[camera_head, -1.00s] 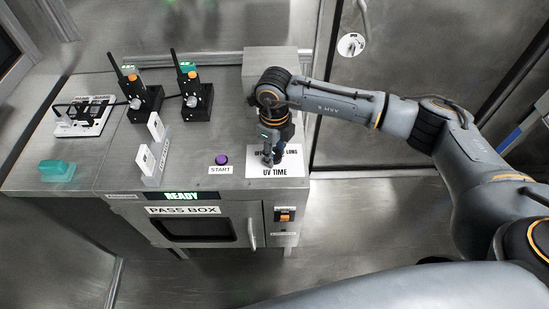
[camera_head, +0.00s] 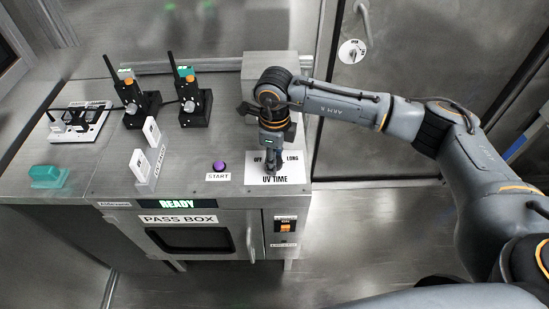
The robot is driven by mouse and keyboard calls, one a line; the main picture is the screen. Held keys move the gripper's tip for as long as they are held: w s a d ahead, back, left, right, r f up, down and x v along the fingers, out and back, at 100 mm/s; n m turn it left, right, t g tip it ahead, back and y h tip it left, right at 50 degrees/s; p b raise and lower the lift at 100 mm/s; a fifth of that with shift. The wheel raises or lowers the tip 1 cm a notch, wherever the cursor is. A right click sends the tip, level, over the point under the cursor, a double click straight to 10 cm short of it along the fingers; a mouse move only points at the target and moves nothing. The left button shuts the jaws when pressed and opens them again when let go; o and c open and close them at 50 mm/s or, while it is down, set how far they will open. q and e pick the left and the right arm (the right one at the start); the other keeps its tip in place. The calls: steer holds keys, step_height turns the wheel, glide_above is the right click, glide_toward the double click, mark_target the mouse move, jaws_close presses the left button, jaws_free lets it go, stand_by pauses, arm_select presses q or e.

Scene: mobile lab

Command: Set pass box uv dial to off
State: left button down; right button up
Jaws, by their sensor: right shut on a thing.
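The pass box (camera_head: 180,219) is a metal cabinet with a green READY display (camera_head: 178,203) on its front edge. The white UV TIME plate (camera_head: 291,174) lies on its top at the right, with OFF at the left and LONG at the right. My right gripper (camera_head: 273,163) points down over this plate and is shut on the UV dial, which its fingers hide. The dial's pointing direction cannot be seen. My left gripper is not in view.
A purple START button (camera_head: 219,166) is left of the plate. Two black radios (camera_head: 195,105) stand in chargers farther back. White upright cards (camera_head: 140,165), a teal block (camera_head: 47,174) and a white power strip (camera_head: 80,125) are at the left. A lit orange switch (camera_head: 285,226) is on the front.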

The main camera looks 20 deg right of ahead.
steer(key=o, duration=1.2)
step_height(320, 180, up, 12)
steer(key=shift+r, duration=0.1)
